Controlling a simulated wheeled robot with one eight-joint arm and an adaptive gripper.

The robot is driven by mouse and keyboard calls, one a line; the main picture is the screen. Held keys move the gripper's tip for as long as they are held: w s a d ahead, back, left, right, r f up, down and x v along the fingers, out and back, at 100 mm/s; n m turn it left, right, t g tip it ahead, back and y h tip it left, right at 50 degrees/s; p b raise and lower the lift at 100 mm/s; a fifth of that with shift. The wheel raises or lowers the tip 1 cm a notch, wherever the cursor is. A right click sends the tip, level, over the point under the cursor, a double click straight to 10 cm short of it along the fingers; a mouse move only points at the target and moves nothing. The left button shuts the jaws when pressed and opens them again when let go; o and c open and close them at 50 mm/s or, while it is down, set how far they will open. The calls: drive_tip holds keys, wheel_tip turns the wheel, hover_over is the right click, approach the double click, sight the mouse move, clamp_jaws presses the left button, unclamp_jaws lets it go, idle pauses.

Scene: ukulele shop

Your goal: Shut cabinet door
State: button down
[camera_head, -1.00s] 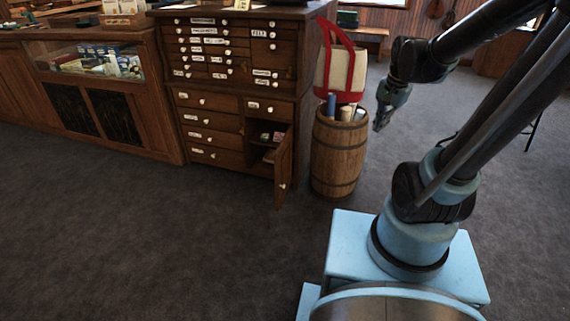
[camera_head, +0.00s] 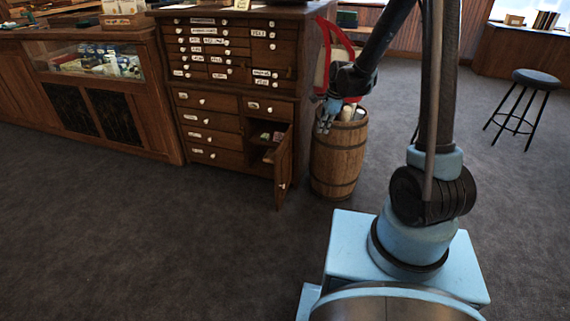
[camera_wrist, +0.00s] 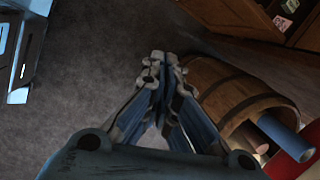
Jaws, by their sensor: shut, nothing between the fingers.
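The cabinet door (camera_head: 283,171) is a small wooden door with a white knob at the lower right of the wooden drawer cabinet (camera_head: 215,126). It stands open, swung out toward the front, and small items show on the shelves inside. My gripper (camera_head: 325,126) is shut and empty, above and in front of the barrel, to the right of the door and higher than it. In the wrist view my gripper (camera_wrist: 160,58) points down over the floor with its fingers together, beside the barrel. The cabinet's open compartment (camera_wrist: 285,15) shows at the top right there.
A glass-fronted counter (camera_head: 85,100) is left. A stool (camera_head: 535,78) stands far right. The floor in front is clear.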

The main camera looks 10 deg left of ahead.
drive_tip(key=a+f+m, duration=0.2)
drive_tip(key=a+f, duration=0.6)
drive_tip(key=f, duration=0.3)
drive_tip(key=w+a+f+m, duration=0.1)
drive_tip(key=a+f+m, duration=0.1)
drive_tip(key=a+f, duration=0.6)
drive_tip(key=shift+w+a+f+g, duration=0.15)
drive_tip(key=shift+a+f+g, duration=0.25)
drive_tip(key=shift+f, duration=1.05)
